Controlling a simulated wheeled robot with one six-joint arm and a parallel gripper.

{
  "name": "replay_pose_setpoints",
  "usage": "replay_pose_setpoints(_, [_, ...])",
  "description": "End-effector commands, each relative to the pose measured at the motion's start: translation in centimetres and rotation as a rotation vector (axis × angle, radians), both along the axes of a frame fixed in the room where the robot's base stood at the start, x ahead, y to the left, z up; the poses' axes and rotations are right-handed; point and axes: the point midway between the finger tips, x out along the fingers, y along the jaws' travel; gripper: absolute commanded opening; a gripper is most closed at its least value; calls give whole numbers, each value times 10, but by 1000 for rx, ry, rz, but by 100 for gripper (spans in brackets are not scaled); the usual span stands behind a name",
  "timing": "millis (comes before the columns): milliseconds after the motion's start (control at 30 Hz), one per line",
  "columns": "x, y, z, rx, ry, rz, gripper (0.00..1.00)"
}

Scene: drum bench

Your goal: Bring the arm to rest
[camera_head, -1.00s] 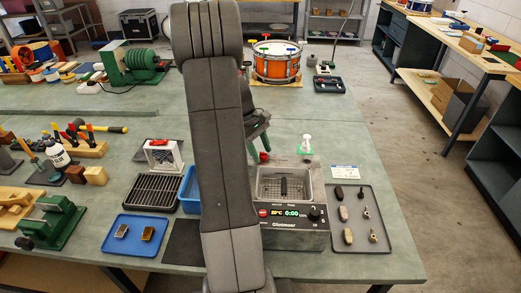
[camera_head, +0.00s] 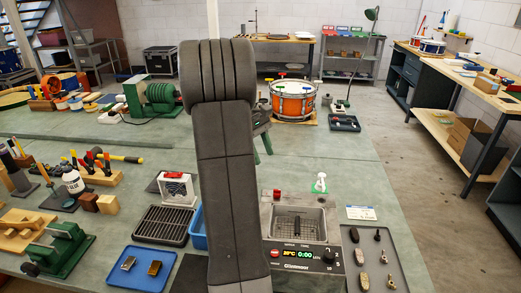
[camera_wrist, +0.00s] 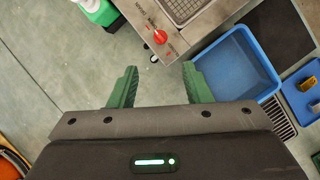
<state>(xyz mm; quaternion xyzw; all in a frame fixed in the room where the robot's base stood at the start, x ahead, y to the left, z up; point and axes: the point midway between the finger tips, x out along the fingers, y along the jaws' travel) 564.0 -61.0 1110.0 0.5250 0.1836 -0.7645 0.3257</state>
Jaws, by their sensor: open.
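My gripper (camera_wrist: 158,88) shows in the wrist view with its two green fingers spread apart and nothing between them. It hangs above the green bench top (camera_wrist: 75,65), next to the ultrasonic-type bath with a red knob (camera_wrist: 160,36). In the head view my arm stands upright in the middle and hides most of the gripper; a bit of green finger shows behind it. The bath (camera_head: 300,255) with its lit display stands just right of the arm, with a basket inside.
A blue bin (camera_wrist: 238,65) lies beside the bath, close to the gripper. A blue tray (camera_head: 140,268) with two metal parts, a black rack (camera_head: 163,225) and a grey tray with several small parts (camera_head: 352,262) surround it. An orange drum (camera_head: 292,100) stands behind.

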Motion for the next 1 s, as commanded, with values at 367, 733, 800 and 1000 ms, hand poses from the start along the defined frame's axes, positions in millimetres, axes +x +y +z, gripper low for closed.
replay_pose_setpoints(367, [2, 4, 11, 1, 1, 0, 44])
replay_pose_setpoints(733, [-4, -4, -11, -1, 5, -1, 44])
replay_pose_setpoints(800, [-7, -8, -23, -1, 5, -1, 44])
replay_pose_setpoints(1000, [-17, -20, -60, 0, 6, -1, 44])
